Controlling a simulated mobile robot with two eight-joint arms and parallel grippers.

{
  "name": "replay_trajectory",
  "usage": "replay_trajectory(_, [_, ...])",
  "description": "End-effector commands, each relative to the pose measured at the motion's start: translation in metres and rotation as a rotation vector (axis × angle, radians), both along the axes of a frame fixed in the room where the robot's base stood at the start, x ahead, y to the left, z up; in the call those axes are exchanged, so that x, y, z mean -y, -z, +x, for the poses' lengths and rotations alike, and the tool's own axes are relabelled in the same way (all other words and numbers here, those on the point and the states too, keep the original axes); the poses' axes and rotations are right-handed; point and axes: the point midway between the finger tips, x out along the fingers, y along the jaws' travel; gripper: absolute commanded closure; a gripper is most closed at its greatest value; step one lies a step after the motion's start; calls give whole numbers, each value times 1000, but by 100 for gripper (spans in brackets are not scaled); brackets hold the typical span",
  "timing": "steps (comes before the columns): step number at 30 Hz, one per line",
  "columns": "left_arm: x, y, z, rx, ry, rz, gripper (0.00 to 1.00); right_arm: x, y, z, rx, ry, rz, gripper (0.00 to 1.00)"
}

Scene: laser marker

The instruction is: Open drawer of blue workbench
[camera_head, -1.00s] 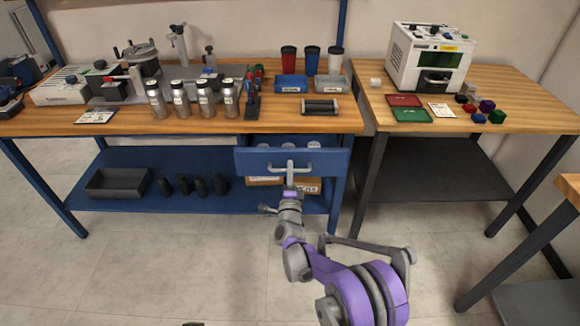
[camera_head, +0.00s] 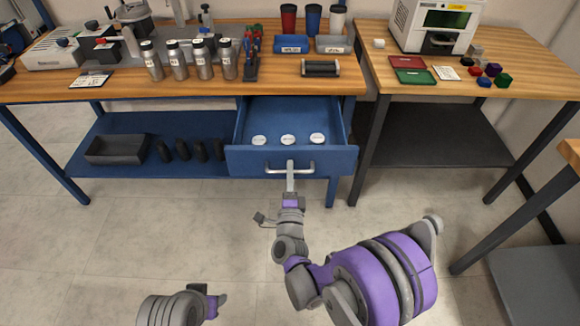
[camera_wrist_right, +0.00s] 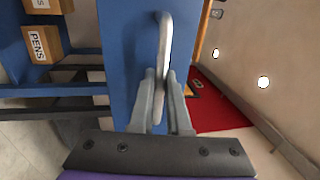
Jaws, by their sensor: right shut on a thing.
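The blue workbench (camera_head: 215,85) has a wooden top and a blue drawer (camera_head: 240,158) under its right part. The drawer is pulled well out, and several white round discs (camera_head: 288,139) show inside. My right gripper (camera_head: 291,168) is shut on the drawer's grey bar handle (camera_head: 270,171). In the right wrist view, both fingers (camera_wrist_right: 163,85) lie either side of the handle (camera_wrist_right: 164,40), against the blue drawer front (camera_wrist_right: 125,60). Part of my left arm (camera_head: 185,305) shows at the bottom; its gripper's fingers do not show clearly.
Several metal bottles (camera_head: 177,60) and a black roller (camera_head: 320,67) stand on the benchtop. A black bin (camera_head: 115,149) sits on the lower shelf. A second table (camera_head: 470,70) with a white laser machine (camera_head: 435,25) is at right. The floor in front is clear.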

Motion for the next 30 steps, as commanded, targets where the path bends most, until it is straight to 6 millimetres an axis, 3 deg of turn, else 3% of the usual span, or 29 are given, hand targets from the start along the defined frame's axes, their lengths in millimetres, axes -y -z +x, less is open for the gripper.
replay_trajectory(8, [0, 0, 0, 0, 0, 0, 50, 0, 0, 0, 0, 0, 0, 100])
replay_trajectory(9, [0, 0, 0, 0, 0, 0, 50, 0, 0, 0, 0, 0, 0, 82])
replay_trajectory(11, [0, 0, 0, 0, 0, 0, 50, 0, 0, 0, 0, 0, 0, 73])
replay_trajectory(22, [0, 0, 0, 0, 0, 0, 50, -1, 1, -5, 0, -1, 1, 73])
replay_trajectory(30, [0, -2, 0, 1, 0, 0, 50, -1, 10, -52, 1, -2, 1, 73])
